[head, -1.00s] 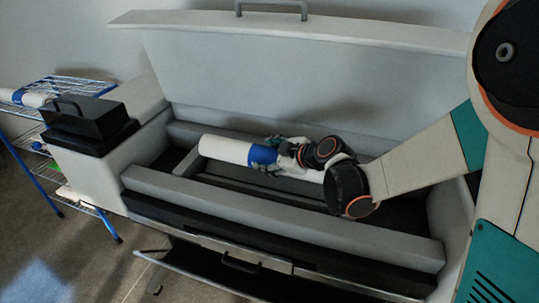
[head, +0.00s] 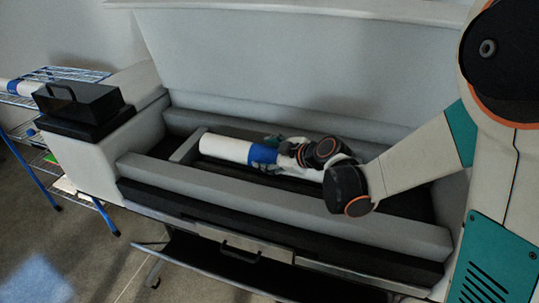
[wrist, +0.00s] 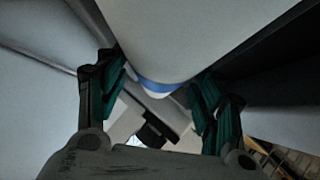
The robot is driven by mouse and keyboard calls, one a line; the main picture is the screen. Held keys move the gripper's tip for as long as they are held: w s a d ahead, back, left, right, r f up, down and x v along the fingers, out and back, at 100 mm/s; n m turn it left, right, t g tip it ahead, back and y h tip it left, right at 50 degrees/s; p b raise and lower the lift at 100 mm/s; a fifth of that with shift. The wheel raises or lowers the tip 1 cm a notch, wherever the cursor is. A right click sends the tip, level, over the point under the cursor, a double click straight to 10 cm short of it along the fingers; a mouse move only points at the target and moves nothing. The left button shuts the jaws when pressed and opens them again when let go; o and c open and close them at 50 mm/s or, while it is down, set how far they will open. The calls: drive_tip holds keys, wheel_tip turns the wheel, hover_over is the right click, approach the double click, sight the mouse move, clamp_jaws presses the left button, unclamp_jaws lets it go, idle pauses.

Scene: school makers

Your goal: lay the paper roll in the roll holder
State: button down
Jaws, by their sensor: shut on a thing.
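The paper roll (head: 225,147) is white with a blue band, and lies lengthwise over the trough of the open printer-like machine. The roll holder appears to be this long trough, with a grey end piece (head: 187,148) just left of the roll's left end. I cannot tell whether the roll rests on it or hangs slightly above. My gripper (head: 272,155) is shut on the roll near the blue band. In the wrist view, the roll (wrist: 205,35) runs between my gripper's green-padded fingers (wrist: 160,82). The roll's right part is hidden behind my wrist.
The raised lid (head: 270,60) stands behind the trough. A grey front bar (head: 280,195) runs along its near side. A black box with a handle (head: 80,105) sits on the machine's left end. A blue wire rack (head: 45,185) stands at far left.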

drive_tip(key=shift+f, duration=0.1)
drive_tip(key=shift+c, duration=1.8)
unclamp_jaws()
drive_tip(key=v, duration=1.2)
drive_tip(key=s+d+m+g+h, duration=0.1)
drive_tip(key=s+d+m+h, duration=0.3)
drive_tip(key=s+m, duration=0.3)
drive_tip(key=s+d+r+m+h, duration=0.1)
drive_tip(key=s+d+m+h, duration=0.3)
drive_tip(key=s, duration=1)
drive_tip(key=d+m, duration=0.3)
drive_tip(key=m, duration=0.1)
drive_tip(key=shift+d+m+g, duration=0.2)
drive_tip(key=shift+m+g, duration=0.1)
drive_tip(key=shift+g, duration=0.1)
drive_tip(key=shift+r, duration=0.1)
